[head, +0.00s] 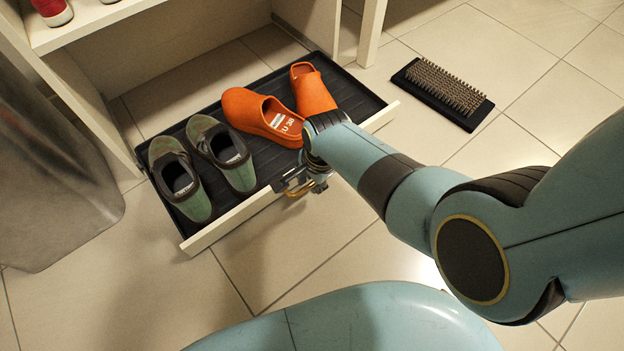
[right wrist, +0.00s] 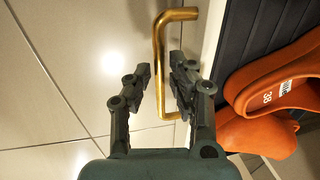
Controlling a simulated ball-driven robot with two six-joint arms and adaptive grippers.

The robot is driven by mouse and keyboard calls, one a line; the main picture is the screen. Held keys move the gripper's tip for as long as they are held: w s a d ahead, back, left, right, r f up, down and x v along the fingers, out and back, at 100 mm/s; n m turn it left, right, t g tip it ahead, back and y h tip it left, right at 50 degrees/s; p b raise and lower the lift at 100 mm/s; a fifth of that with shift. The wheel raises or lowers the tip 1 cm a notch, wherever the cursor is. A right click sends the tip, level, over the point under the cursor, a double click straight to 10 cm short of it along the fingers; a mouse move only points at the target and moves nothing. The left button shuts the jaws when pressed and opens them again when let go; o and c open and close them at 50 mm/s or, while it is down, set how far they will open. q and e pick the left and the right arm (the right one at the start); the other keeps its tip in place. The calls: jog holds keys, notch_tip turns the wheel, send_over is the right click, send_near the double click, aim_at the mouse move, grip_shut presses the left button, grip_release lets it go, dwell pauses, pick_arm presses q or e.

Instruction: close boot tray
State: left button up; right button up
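The boot tray (head: 232,222) is pulled out from under the shoe cubby, with a dark ribbed floor and a pale front panel. It holds a green pair of shoes (head: 236,175) and an orange pair (head: 248,108). A brass handle (head: 293,187) is on the front panel; it also shows in the right wrist view (right wrist: 159,60). My right gripper (head: 312,184) is at the handle, partly hidden by my arm in the head view. In the right wrist view its fingers (right wrist: 160,68) are apart, with the handle bar between them and gaps visible. My left gripper is out of view.
The shoe cubby (head: 100,20) stands behind, with a red shoe (head: 53,10) on its shelf. A grey rounded object (head: 50,190) stands at the left. A bristled boot brush mat (head: 445,92) lies on the tiles at the right. The floor in front of the tray is clear.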

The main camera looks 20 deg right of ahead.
grip_shut()
dwell(0.3)
